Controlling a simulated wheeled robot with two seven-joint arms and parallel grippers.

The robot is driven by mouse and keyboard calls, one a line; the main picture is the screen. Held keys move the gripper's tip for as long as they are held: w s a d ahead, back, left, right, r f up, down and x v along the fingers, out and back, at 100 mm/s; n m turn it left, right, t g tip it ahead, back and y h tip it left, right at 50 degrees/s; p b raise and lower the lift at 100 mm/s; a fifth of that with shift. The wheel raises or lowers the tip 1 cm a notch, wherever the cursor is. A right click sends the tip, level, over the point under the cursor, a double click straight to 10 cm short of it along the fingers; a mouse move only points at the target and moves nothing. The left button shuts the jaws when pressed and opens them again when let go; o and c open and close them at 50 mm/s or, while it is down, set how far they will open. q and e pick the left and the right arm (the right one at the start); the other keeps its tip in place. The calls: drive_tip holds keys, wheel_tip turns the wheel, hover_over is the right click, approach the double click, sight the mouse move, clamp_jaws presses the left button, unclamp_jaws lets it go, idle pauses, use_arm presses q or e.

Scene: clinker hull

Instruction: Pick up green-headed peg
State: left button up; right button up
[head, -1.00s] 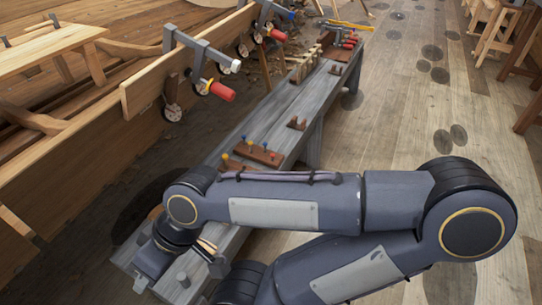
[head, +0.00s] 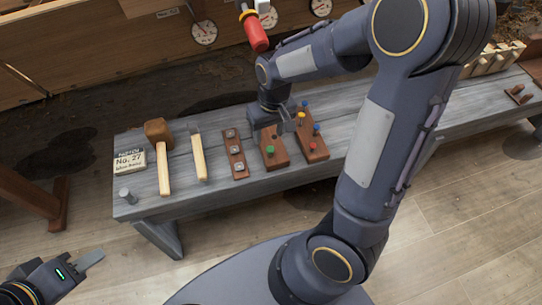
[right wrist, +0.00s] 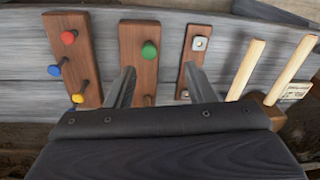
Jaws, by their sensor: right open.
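The green-headed peg (head: 270,150) stands upright in a small brown wooden block (head: 277,161) on the grey bench. In the right wrist view the green head (right wrist: 149,50) lies just beyond my right gripper's fingertips, roughly between them and nearer the left one. My right gripper (head: 287,126) is open and empty, above the block; its two fingers (right wrist: 159,74) show spread apart in the wrist view. My left gripper (head: 90,259) is off the bench at the lower left, far from the peg; its jaw opening is unclear.
A neighbouring block (head: 312,147) holds red, blue and yellow-headed pegs close to my right gripper. On the other side lie a strip with metal fittings (head: 235,157), a chisel (head: 198,157), a mallet (head: 163,170) and a pattern sign (head: 130,160). The plank hull stands behind the bench.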

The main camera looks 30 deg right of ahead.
sight(270, 149)
drive_tip(key=shift+h, duration=0.4)
drive_tip(key=f, duration=0.2)
drive_tip(key=w+f+b, duration=0.1)
drive_tip(key=f, duration=0.2)
drive_tip(key=shift+w+d+f, duration=0.15)
drive_tip(key=shift+d+f, duration=0.15)
drive_tip(key=shift+d, duration=0.05)
drive_tip(key=f+b, duration=0.2)
drive_tip(key=f, duration=0.2)
drive_tip(key=shift+d+f+b, duration=0.2)
drive_tip(key=shift+b, duration=0.1)
drive_tip(key=shift+f, duration=0.4)
drive_tip(key=shift+c, duration=0.2)
drive_tip(key=shift+r, duration=0.1)
drive_tip(key=c, duration=1)
